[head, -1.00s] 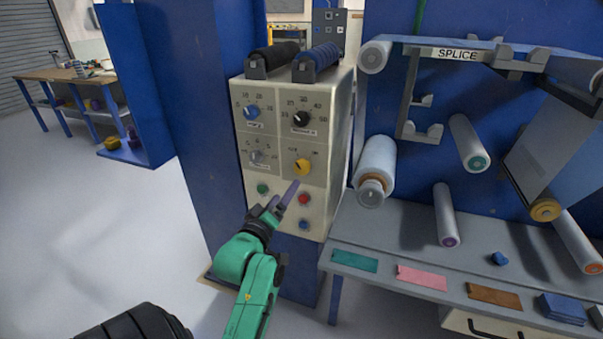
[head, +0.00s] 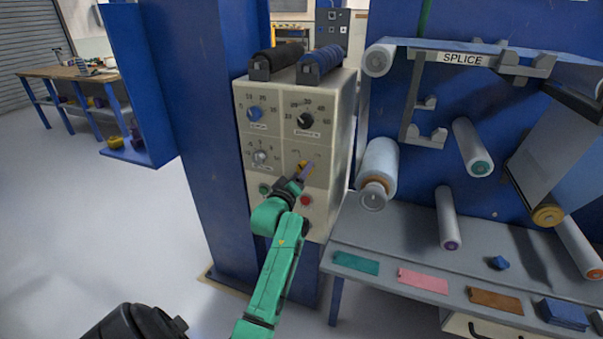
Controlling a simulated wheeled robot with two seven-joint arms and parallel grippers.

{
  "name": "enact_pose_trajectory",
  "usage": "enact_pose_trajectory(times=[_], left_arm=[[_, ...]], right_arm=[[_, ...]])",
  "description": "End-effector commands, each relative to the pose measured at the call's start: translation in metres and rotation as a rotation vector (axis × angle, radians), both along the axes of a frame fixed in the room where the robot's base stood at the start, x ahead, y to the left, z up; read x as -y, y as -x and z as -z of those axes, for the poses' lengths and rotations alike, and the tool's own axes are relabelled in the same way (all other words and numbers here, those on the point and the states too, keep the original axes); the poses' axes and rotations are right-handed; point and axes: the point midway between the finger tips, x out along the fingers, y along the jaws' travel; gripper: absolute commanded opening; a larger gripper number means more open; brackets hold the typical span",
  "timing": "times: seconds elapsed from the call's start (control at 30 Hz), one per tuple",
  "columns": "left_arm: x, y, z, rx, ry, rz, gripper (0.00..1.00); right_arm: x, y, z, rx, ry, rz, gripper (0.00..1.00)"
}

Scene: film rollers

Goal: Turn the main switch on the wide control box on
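The wide control box (head: 339,141) is a cream cabinet on a blue column, with several knobs and buttons on its front. The yellow main switch (head: 302,166) is at the right of the lower knob row, mostly hidden by my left gripper (head: 303,175). The purple fingertips are at the yellow switch; I cannot tell whether they touch it or grip it. The finger gap cannot be made out. My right gripper is not in view.
Blue (head: 254,114), black (head: 305,120) and grey (head: 260,157) knobs surround the switch. A green button (head: 264,190) and a red button (head: 306,200) sit below. A film roller (head: 379,164) and grey bench (head: 400,238) stand close on the right. Floor at left is clear.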

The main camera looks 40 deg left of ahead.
Motion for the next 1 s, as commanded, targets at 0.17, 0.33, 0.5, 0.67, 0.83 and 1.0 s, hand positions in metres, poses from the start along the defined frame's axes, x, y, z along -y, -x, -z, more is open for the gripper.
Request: enact_pose_trajectory(times=[0.17,0.33,0.5,0.67,0.83,1.0], left_arm=[[0.0,0.0,0.001,-0.002,0.0,0.0,0.08],[0.0,0.0,0.0,-0.01,-0.022,0.001,0.08],[0.001,0.0,-0.001,-0.031,-0.082,0.001,0.08],[0.0,0.0,-0.001,-0.067,-0.182,0.001,0.08],[0.001,0.0,-0.001,-0.116,-0.32,0.003,0.08],[0.001,0.0,-0.001,-0.171,-0.473,0.002,0.08]], right_arm=[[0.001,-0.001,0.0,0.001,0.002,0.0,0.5],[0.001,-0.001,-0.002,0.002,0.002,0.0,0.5],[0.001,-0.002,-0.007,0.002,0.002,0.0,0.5],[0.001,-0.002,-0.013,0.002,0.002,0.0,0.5],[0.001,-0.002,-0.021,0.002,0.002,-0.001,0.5],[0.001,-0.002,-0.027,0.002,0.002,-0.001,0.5]])
